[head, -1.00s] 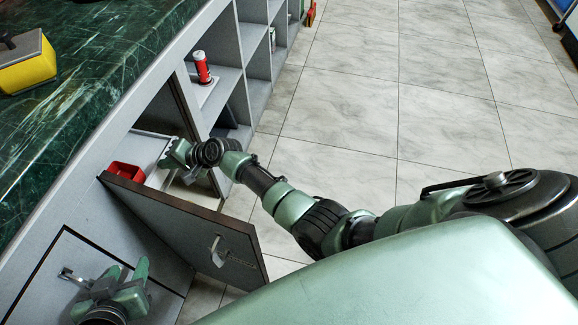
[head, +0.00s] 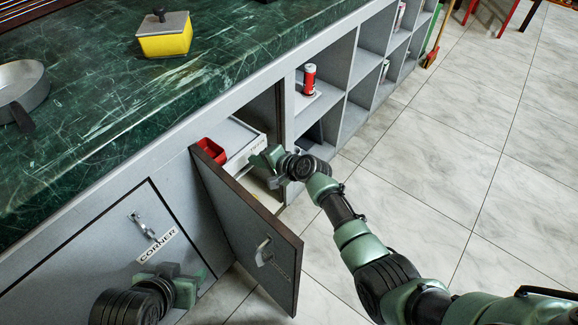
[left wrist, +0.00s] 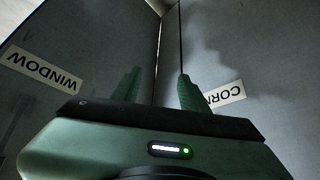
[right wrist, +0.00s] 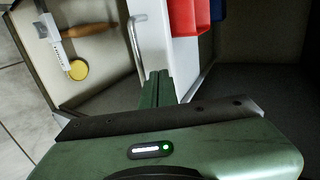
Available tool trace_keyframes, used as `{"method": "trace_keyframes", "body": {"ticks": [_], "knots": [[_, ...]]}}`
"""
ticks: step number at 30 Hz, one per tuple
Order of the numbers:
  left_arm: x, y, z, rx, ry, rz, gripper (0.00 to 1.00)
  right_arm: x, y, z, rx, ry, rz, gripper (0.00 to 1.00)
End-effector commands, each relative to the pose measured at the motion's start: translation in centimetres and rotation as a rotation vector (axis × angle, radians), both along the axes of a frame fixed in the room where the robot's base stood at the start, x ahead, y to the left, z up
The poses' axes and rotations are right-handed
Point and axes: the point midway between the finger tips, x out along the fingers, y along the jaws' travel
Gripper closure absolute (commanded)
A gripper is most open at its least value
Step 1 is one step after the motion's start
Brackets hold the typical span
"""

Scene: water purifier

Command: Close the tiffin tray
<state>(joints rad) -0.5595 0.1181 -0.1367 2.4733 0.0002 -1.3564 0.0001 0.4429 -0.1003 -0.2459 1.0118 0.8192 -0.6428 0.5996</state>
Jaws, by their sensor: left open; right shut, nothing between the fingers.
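A white pull-out tray (head: 240,138) with a labelled front sits inside the open cabinet; I take it as the tiffin tray. It also shows in the right wrist view (right wrist: 182,60), with a metal handle (right wrist: 138,35) on its front. A red container (head: 211,152) sits on it. My right gripper (head: 264,158) is shut and empty at the tray's front; its closed fingers (right wrist: 157,88) are close to the white front, contact unclear. My left gripper (head: 196,284) is open and empty, low before the door labelled CORNER (head: 155,243); its spread fingers show in the left wrist view (left wrist: 158,88).
The open cabinet door (head: 245,225) stands out between my grippers. Tools and a yellow disc (right wrist: 78,69) are on its inner side. Open shelves (head: 345,80) with a red can (head: 309,78) lie right. A yellow box (head: 165,35) stands on the counter.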

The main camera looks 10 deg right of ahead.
Motion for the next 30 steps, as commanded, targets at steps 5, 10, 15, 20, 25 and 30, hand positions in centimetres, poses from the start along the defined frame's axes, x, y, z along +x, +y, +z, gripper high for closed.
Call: {"method": "trace_keyframes", "body": {"ticks": [5,10,15,20,25,30], "knots": [[-4.2,1.3,-0.4,0.039,0.187,0.015,0.56,-1.4,-1.3,1.2,0.000,0.002,0.000,1.00],[-5.3,1.6,1.1,0.049,0.236,0.020,0.56,-3.6,-3.5,3.2,-0.002,0.002,-0.001,1.00],[-4.3,1.4,-2.4,0.050,0.254,0.018,0.56,-5.2,-5.2,4.2,-0.002,0.002,0.000,1.00],[-4.0,1.3,-4.2,0.050,0.261,0.016,0.56,-6.0,-5.9,4.7,-0.001,0.003,0.002,1.00],[-3.8,1.3,-5.0,0.049,0.262,0.015,0.56,-6.3,-6.2,4.9,-0.001,0.003,0.000,1.00],[-3.8,1.3,-5.1,0.050,0.262,0.015,0.56,-6.6,-6.3,4.6,-0.012,0.002,0.007,1.00]]}}
